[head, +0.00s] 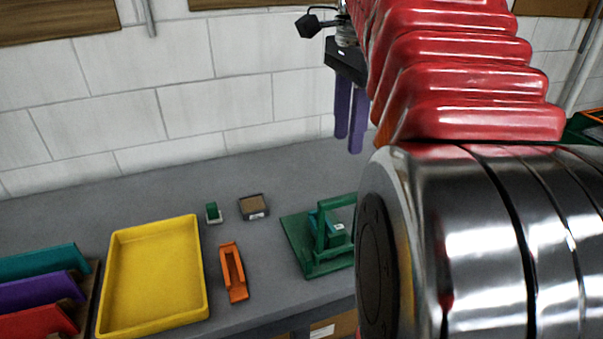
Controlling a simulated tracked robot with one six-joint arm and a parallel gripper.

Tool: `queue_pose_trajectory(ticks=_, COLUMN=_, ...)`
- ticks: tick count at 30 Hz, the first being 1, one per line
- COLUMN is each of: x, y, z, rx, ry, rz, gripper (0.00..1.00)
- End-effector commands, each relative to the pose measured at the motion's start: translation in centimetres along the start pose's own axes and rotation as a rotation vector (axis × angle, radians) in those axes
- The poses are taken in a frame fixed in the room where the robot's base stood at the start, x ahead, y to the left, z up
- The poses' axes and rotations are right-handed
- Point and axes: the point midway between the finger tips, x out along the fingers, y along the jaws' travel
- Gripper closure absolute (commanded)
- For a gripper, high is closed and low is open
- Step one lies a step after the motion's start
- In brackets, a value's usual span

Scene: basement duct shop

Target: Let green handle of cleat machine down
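The green cleat machine (300,246) sits on the grey bench, its right side hidden behind my arm. A green upright stands on its base, and a green bar (338,202) runs from the top of it to the right. I cannot tell for sure whether this bar is the handle, or its full angle. My gripper (349,145) has two purple fingers pointing down, with a narrow gap and nothing seen between them. It is above and behind the machine in the picture, near the wall, apart from it.
A yellow tray (203,275), an orange tool (233,272), a small brown-topped block (253,206) and a small green-and-white item (213,213) lie left of the machine. Teal, purple and red pieces (40,288) stand at far left. A white block wall (180,80) backs the bench.

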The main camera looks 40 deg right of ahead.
Motion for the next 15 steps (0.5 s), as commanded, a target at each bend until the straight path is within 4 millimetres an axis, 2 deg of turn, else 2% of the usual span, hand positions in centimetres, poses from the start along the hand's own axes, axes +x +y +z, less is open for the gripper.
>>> queue_pose_trajectory(ticks=8, x=1.7, y=0.0, z=0.0, rx=-0.001, ry=0.000, rz=0.000, gripper=0.66)
queue_pose_trajectory(ticks=15, x=4.9, y=0.0, z=0.0, rx=-0.002, ry=0.000, rz=0.001, gripper=0.66)
